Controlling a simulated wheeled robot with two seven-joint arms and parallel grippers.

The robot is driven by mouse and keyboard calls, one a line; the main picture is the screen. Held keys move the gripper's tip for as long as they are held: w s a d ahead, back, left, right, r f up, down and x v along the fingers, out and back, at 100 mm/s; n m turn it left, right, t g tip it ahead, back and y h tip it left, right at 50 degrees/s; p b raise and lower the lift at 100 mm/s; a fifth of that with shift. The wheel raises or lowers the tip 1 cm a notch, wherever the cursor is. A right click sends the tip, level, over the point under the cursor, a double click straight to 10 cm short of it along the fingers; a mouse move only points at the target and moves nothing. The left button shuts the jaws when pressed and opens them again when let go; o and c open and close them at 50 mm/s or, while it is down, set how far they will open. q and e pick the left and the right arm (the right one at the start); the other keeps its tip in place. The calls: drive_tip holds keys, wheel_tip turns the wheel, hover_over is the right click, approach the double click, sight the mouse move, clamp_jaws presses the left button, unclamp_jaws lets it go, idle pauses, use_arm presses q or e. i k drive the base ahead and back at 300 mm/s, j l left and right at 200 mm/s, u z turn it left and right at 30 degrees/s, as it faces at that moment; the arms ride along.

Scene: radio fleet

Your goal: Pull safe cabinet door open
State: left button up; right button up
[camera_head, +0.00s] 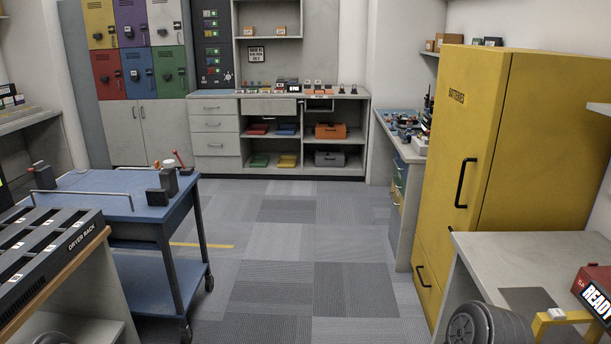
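A tall yellow cabinet (520,120) stands on the right, its upper door marked with a label that seems to read BATTERIES. The upper door (485,130) looks shut and has a black vertical bar handle (465,183). A lower yellow front (425,262) also looks shut and has a smaller black handle (423,276). Neither of my grippers shows in the head view. Dark rounded parts at the bottom left and bottom right edges may be parts of my arms. Nothing is seen touching the cabinet.
A grey table (480,255) with a red READY box (595,290) stands in front of the cabinet at right. A blue cart (120,205) and a dryer rack (50,250) stand at left. The carpeted floor (280,260) between is clear. Coloured lockers (135,25) stand at the back.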

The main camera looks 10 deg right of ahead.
sight(471, 86)
drive_tip(key=i, duration=1.3)
drive_tip(key=z, duration=1.3)
